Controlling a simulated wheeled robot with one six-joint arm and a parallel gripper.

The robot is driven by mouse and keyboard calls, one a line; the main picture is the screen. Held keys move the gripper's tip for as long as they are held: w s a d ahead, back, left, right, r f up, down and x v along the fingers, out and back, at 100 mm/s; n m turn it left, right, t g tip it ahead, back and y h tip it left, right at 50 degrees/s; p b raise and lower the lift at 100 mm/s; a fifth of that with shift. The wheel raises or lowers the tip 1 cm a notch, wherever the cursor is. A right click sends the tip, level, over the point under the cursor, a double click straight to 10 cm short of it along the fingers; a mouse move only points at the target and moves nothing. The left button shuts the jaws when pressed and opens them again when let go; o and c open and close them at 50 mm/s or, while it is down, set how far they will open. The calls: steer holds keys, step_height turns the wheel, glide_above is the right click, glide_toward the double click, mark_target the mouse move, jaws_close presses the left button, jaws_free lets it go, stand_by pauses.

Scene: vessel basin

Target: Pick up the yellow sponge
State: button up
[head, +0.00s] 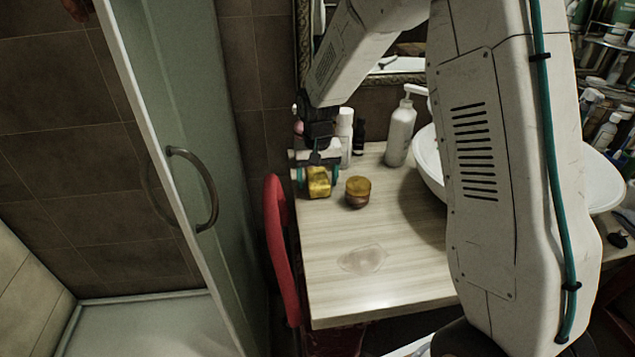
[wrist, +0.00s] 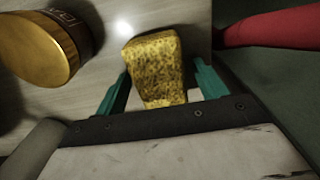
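The yellow sponge (head: 319,182) is near the back left corner of the wooden counter (head: 340,287). In the wrist view the sponge (wrist: 155,66) is speckled and lies between the two teal fingers. My gripper (head: 317,180) is above the counter with its fingers on either side of the sponge. In the wrist view my gripper (wrist: 160,82) is open, with a gap visible beside the left finger. I cannot tell whether the right finger touches the sponge.
A jar with a golden lid (head: 358,190) stands close to the right of the sponge and shows large in the wrist view (wrist: 42,45). A pump bottle (head: 401,133) and a basin (head: 430,160) are farther right. A red chair (head: 280,240) borders the counter's left edge.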

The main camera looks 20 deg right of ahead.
mark_target(317, 177)
steer(key=c, duration=0.9)
steer(key=shift+o, duration=0.2)
steer(key=shift+r, duration=0.15)
steer(key=shift+r, duration=0.6)
step_height(317, 177, up, 2)
steer(key=shift+r, duration=0.25)
steer(key=s, duration=1)
steer(key=s+r, duration=0.1)
steer(key=s, duration=0.5)
steer(key=shift+o, duration=0.6)
